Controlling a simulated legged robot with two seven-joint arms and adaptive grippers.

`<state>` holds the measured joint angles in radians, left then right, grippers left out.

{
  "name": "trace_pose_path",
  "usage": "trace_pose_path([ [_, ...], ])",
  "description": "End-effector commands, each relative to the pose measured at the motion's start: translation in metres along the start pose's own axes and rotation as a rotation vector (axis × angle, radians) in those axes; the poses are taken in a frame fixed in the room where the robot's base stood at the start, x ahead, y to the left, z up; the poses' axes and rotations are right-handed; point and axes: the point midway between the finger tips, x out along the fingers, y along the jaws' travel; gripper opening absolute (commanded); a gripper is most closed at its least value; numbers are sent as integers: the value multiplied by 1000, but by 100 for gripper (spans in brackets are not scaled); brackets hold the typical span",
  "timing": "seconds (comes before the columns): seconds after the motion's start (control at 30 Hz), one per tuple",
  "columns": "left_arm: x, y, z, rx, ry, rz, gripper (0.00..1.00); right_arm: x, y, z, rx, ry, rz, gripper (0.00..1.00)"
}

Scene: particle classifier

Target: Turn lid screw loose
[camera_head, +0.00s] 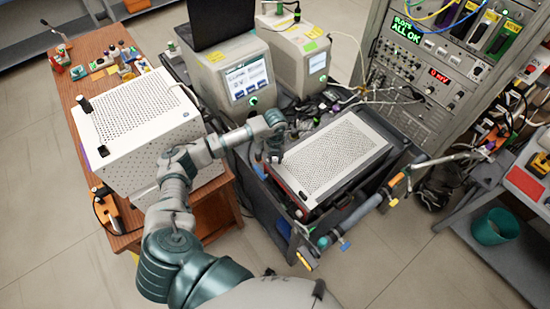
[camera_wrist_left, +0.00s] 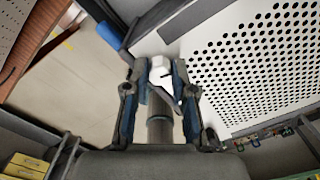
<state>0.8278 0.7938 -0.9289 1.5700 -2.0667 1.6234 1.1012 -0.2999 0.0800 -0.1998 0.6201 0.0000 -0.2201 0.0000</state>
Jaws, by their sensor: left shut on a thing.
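The perforated white lid (camera_head: 335,152) covers the box on the dark cart in the middle of the head view. In the left wrist view its hole pattern (camera_wrist_left: 262,62) fills the right side. In the left wrist view the two fingers of this gripper (camera_wrist_left: 159,82) are closed in around a dark cylindrical piece (camera_wrist_left: 160,130), which seems to be the lid screw. The fingers hide most of the screw in the head view. My right gripper is not in view.
Another perforated white box (camera_head: 140,115) with a black knob (camera_head: 84,104) stands on the wooden table at left. A machine with a screen (camera_head: 245,80) is behind the gripper. Cables and a pipe-like bar (camera_head: 370,205) run along the cart's right side.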

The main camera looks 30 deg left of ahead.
Motion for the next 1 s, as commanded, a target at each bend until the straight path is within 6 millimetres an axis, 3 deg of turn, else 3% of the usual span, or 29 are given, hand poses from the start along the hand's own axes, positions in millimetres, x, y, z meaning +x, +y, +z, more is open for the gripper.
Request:
trace_pose_path([
  [0.03, -2, 0, 3, -3, -9, -3, 33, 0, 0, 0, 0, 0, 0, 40],
  [0.1, -2, 0, 3, -2, -8, -3, 50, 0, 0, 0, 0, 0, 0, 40],
  [0.47, -4, 0, 0, 0, -4, -2, 51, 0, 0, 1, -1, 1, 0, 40],
  [0.57, -16, 0, 1, 0, -4, -3, 51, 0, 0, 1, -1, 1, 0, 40],
  [1.0, -105, 0, 4, 0, -5, -4, 51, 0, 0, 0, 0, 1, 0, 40],
])
